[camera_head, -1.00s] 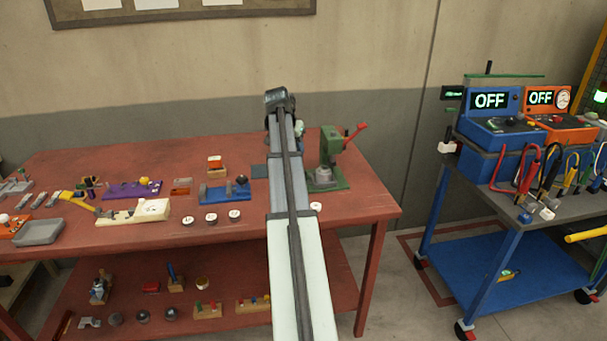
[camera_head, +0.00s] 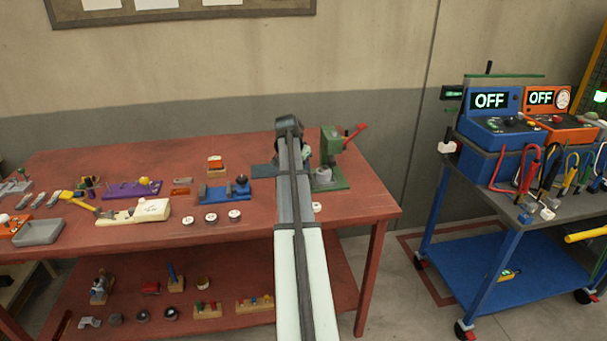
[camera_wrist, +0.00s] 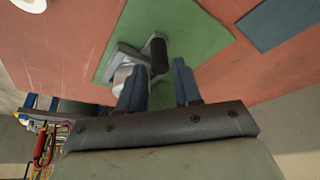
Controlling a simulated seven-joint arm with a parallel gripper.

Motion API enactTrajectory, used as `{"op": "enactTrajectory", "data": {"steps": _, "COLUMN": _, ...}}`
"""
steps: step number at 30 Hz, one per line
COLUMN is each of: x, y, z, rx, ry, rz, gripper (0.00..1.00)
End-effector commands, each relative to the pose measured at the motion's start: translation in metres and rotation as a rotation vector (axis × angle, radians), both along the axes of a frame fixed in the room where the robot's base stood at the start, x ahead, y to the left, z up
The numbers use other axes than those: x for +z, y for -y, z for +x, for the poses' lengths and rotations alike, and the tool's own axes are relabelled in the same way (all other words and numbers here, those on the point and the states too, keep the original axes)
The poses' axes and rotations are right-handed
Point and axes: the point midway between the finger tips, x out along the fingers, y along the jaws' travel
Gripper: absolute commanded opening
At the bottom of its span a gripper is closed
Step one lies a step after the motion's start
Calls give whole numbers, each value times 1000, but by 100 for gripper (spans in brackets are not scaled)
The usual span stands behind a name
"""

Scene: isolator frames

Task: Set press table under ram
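The green press (camera_head: 331,148) with its red lever (camera_head: 355,131) stands at the right end of the red bench, beyond my arm. A light grey round part, possibly the press table (camera_head: 322,174), sits low on its green base. In the wrist view the green base (camera_wrist: 205,38) lies below my gripper (camera_wrist: 158,76). My gripper is open, its two blue-grey fingers apart. A grey bracket with a dark cylinder (camera_wrist: 159,56) shows just ahead of the fingers. A pale cylindrical part (camera_wrist: 122,78) is beside the left finger, partly hidden; I cannot tell whether they touch.
The red bench (camera_head: 130,165) holds a blue fixture (camera_head: 228,192), a white block (camera_head: 150,211) and several white-topped round parts (camera_head: 211,218) left of my arm. A blue cart (camera_head: 490,245) with instruments stands at right. A dark blue-grey plate (camera_wrist: 272,22) lies near the green base.

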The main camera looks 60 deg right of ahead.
Motion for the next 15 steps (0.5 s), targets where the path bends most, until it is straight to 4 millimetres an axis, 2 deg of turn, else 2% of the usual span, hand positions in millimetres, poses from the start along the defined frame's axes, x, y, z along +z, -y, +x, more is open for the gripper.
{"op": "enactTrajectory", "data": {"steps": 6, "x": -23, "y": 10, "z": 0, "rx": 0, "ry": 0, "rz": 1, "gripper": 33}}
{"op": "enactTrajectory", "data": {"steps": 15, "x": -32, "y": 13, "z": 0, "rx": 0, "ry": 1, "rz": 0, "gripper": 33}}
